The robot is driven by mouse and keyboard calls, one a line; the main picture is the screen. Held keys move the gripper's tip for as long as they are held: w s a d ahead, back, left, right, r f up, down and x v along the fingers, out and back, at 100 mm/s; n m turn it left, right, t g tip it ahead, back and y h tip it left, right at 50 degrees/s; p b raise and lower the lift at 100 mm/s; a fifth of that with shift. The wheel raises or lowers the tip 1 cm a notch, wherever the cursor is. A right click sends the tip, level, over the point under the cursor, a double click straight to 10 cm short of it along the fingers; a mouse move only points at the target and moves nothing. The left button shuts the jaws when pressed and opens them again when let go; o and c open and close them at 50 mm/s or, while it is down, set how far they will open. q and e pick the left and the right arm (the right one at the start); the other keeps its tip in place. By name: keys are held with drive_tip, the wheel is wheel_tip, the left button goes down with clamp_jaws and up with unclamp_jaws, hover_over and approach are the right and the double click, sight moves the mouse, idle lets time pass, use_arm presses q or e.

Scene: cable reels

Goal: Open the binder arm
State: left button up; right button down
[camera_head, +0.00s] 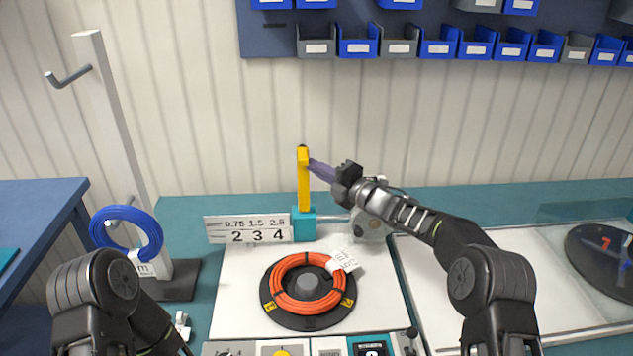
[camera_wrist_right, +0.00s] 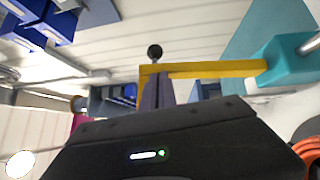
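The yellow binder arm (camera_head: 303,182) stands upright on its teal block (camera_head: 304,225) behind the work board. In the right wrist view the binder arm (camera_wrist_right: 218,69) runs across the picture from the teal block (camera_wrist_right: 290,60), with a black knob (camera_wrist_right: 155,51) near its free end. My right gripper (camera_head: 313,166) reaches in from the right at the top of the arm. Its fingers (camera_wrist_right: 156,88) are close together at the arm's free end and appear shut on it; the exact contact is partly hidden. My left gripper is outside the head view.
An orange cable coil (camera_head: 285,291) lies on a black reel disc below the arm. A number plate (camera_head: 248,230) stands left of the block. A blue coil (camera_head: 125,215) hangs on a grey post (camera_head: 110,120) at the left. Blue and grey bins (camera_head: 440,44) line the wall.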

drive_tip(key=shift+w+r, duration=0.15)
drive_tip(key=shift+w, duration=0.05)
drive_tip(key=b+v, duration=0.2)
drive_tip(key=v, duration=0.5)
drive_tip(key=shift+s+d+b, duration=0.25)
drive_tip(key=shift+d+b, duration=0.05)
drive_tip(key=shift+b, duration=0.05)
